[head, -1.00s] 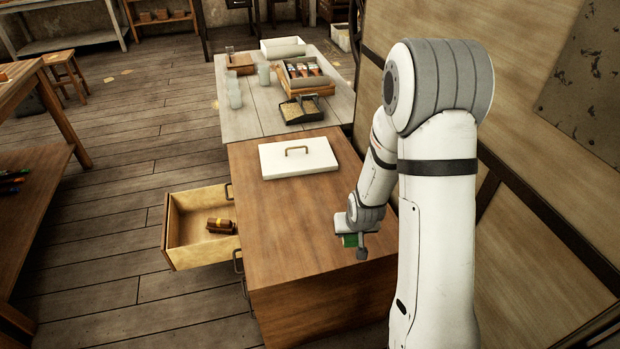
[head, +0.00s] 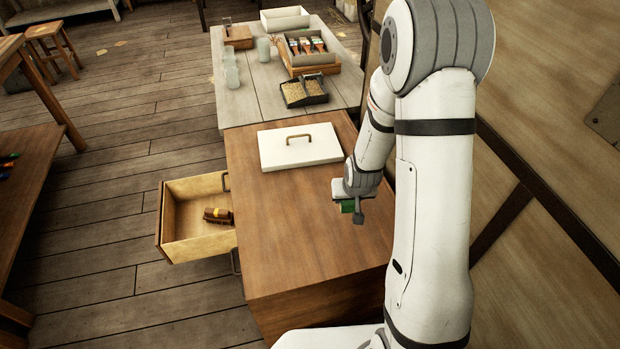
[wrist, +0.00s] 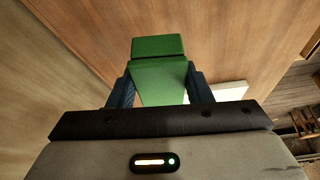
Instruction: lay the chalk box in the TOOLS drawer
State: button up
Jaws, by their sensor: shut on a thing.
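My gripper (head: 347,206) is above the right part of the wooden cabinet top. It is shut on a green box, the chalk box (wrist: 160,72), whose green side also shows in the head view (head: 346,207). In the wrist view the box sits between the two dark fingers. An open drawer (head: 172,228) sticks out from the cabinet's left side, left of my gripper. It holds a small brown object (head: 217,215). No label on the drawer can be read.
A white lid with a handle (head: 299,147) lies on the cabinet top (head: 290,220). Behind stands a grey table (head: 245,108) with a tray of brushes (head: 309,47), a dark tray (head: 303,92) and glasses (head: 231,76). A second drawer handle (head: 235,262) shows nearer me.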

jog(key=shift+d, duration=0.1)
jog(key=shift+w+f, duration=0.1)
jog(key=shift+w, duration=0.05)
jog(key=w+a+f+n+b, duration=0.1)
jog(key=w+a+f+b, duration=0.4)
jog(key=b, duration=0.6)
jog(key=r+n+y+b, duration=0.1)
jog(key=b, duration=0.8)
send_over(307, 202)
jog(key=s, duration=0.2)
jog(key=f, duration=0.3)
jog(key=f+b, duration=0.1)
jog(key=f, duration=0.2)
jog(key=f+b, duration=0.1)
jog(key=f, duration=0.2)
jog(key=shift+w+d+f, duration=0.1)
jog(key=shift+w+d, duration=0.05)
jog(key=shift+w, duration=0.1)
jog(key=shift+f, duration=0.1)
jog(key=shift+f, duration=0.15)
jog(key=o, duration=1.1)
